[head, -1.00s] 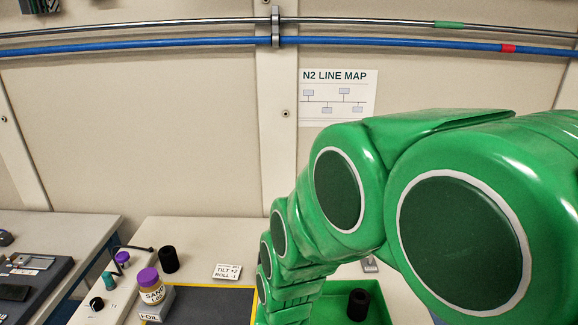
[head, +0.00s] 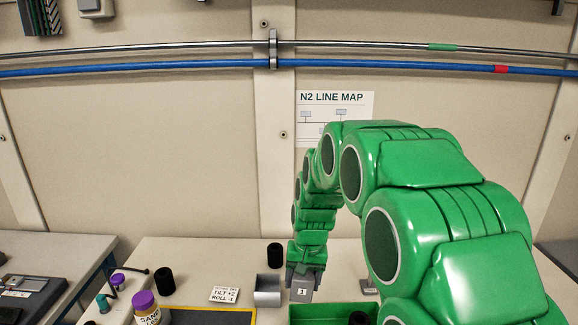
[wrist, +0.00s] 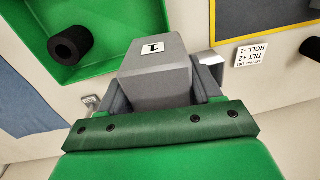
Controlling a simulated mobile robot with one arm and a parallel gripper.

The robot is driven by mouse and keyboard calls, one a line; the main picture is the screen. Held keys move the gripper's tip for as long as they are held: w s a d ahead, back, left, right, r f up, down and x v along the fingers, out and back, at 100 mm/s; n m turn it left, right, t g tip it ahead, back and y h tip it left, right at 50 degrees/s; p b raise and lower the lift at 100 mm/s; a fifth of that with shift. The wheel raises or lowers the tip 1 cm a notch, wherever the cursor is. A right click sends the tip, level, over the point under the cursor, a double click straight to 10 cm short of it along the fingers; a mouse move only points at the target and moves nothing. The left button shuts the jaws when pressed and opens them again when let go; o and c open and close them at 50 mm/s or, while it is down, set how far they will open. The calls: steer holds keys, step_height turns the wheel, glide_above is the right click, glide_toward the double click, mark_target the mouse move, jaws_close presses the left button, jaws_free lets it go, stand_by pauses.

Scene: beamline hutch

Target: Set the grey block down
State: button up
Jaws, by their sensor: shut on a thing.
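The grey block (head: 301,294), with a white label reading 1, is held by my gripper (head: 305,268) over the left end of the green tray (head: 322,311). In the wrist view the block (wrist: 153,72) sits between the two grey fingers of my gripper (wrist: 160,98), which is shut on it. The green tray (wrist: 115,62) lies beyond and to the left of the block there. The block's underside is hidden, and I cannot tell its exact height.
A black cylinder (wrist: 70,44) is in the tray. A small grey open box (head: 267,290) stands just left of the block. A TILT/ROLL card (head: 230,294), a yellow-edged dark mat (head: 205,317), a purple-capped jar (head: 146,309) and black cylinders (head: 165,281) are farther left.

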steer(key=w+d+f, duration=0.1)
steer(key=w+d, duration=1)
steer(key=w, duration=0.2)
steer(key=shift+w+d+n, duration=0.2)
steer(key=shift+d+n, duration=0.1)
steer(key=shift+d, duration=0.05)
steer(key=w+d+f, duration=0.4)
steer(key=w+d, duration=0.2)
steer(key=w, duration=0.3)
steer(key=w+d+f+h, duration=0.1)
steer(key=w+d+f, duration=0.4)
steer(key=w, duration=0.4)
steer(key=shift+w+d, duration=0.35)
steer(key=shift+d, duration=0.1)
steer(key=shift+f, duration=2.5)
steer(key=shift+f, duration=0.1)
steer(key=o, duration=1.2)
